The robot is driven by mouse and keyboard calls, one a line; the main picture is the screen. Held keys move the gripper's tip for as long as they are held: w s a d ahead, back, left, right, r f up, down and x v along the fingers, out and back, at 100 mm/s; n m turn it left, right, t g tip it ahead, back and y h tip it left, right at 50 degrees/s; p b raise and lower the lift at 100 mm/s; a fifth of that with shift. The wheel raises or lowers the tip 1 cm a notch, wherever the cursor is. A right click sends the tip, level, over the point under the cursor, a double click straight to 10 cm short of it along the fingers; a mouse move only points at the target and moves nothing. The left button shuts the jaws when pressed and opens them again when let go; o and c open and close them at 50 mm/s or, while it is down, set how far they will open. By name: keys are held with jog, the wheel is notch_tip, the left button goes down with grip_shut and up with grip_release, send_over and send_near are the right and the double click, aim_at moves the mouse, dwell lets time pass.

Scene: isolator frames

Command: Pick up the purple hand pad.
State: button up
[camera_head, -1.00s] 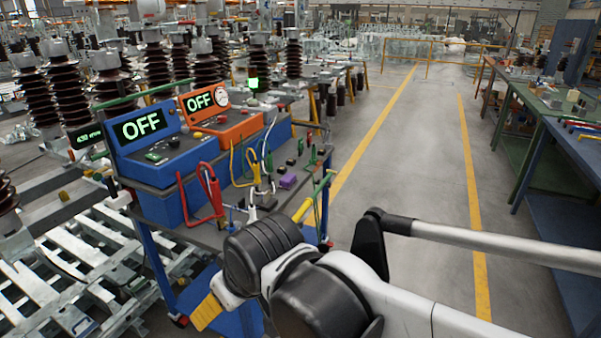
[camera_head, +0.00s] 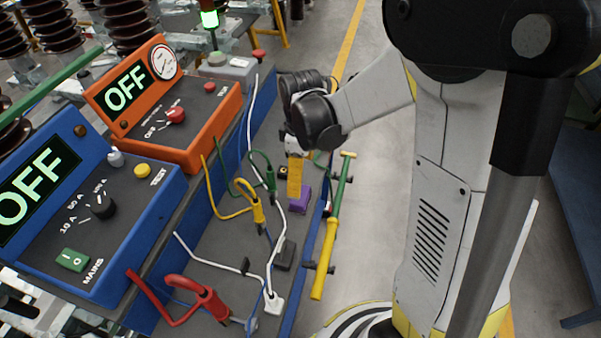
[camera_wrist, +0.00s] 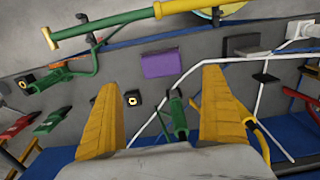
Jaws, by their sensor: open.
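The purple hand pad (camera_head: 301,203) lies on the grey top of the bench near its right edge. My gripper (camera_head: 294,188) points down just above the pad, and its yellow finger partly covers the pad in the head view. In the wrist view the purple pad (camera_wrist: 161,64) shows whole, beyond the tips and roughly centred between them. My gripper (camera_wrist: 162,82) is open with nothing between its two yellow fingers. The fingers look apart from the pad, though the exact height of the gap is hard to tell.
Yellow, green, white and red leads with clips (camera_head: 205,298) lie close by on the bench. A green and yellow rod (camera_head: 332,235) runs along the right edge. A blue unit (camera_head: 110,220) and an orange unit (camera_head: 180,120), both reading OFF, stand left.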

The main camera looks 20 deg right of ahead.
aim_at(300, 198)
jog(key=f, duration=0.2)
jog(key=f+b, duration=0.1)
jog(key=shift+s+a+f, duration=0.1)
jog(key=shift+s, duration=0.2)
jog(key=f+b, duration=0.1)
jog(key=f, duration=0.1)
jog(key=f+b, duration=0.1)
jog(key=f, duration=0.1)
jog(key=f+b, duration=0.1)
jog(key=f, duration=0.1)
jog(key=shift+w+f, duration=0.1)
jog(key=shift+w, duration=0.15)
jog(key=c, duration=1.3)
